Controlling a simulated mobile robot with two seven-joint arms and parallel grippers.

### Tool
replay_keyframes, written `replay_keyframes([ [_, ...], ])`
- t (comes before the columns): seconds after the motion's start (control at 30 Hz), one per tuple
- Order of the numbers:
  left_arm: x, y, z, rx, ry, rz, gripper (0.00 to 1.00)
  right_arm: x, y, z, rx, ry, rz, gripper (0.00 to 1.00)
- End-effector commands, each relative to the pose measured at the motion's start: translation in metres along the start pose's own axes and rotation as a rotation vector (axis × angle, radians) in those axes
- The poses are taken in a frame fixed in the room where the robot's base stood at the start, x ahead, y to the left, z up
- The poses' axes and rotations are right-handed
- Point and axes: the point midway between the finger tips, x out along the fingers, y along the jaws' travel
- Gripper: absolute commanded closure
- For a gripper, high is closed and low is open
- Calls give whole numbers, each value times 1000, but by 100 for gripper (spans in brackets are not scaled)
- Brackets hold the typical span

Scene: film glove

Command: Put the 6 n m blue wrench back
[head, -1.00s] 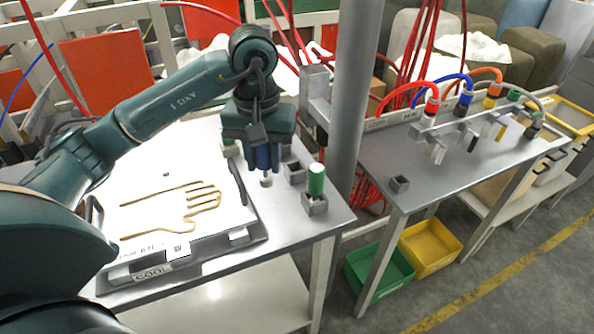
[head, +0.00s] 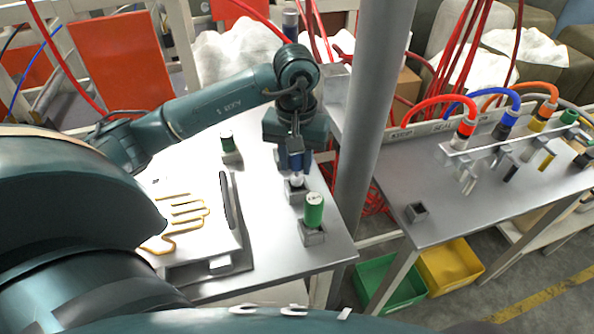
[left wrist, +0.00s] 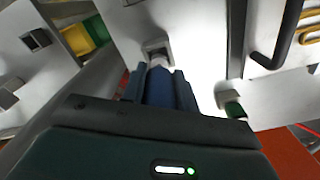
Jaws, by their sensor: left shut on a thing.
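My left gripper (head: 294,160) points down over the near table and is shut on the blue wrench (head: 296,163). In the left wrist view the blue wrench (left wrist: 160,88) stands between the fingers. Its pale lower end is at the mouth of a small grey square holder (left wrist: 155,47). In the head view this holder (head: 296,195) sits right under the gripper. The wrench looks upright; I cannot tell how deep its end sits. My right gripper is not in view.
A green wrench (head: 314,208) stands in a holder close in front. A green and black tool (head: 229,143) stands behind left. A white board with a hand outline (head: 205,238) lies left. A grey post (head: 372,110) rises close on the right.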

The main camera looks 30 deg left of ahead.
Motion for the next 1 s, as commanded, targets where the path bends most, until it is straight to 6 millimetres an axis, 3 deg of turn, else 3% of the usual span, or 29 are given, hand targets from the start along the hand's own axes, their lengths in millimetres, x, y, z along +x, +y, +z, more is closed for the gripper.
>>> replay_keyframes([
  [0.3,36,0,0,0,-1,0,100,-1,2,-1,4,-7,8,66],
  [0.67,42,0,0,0,2,1,100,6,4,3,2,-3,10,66],
  [0.7,41,0,0,0,1,0,68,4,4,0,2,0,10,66],
  [0.93,40,0,0,0,0,0,49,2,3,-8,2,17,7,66],
  [1.0,40,0,0,0,0,0,49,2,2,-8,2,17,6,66],
])
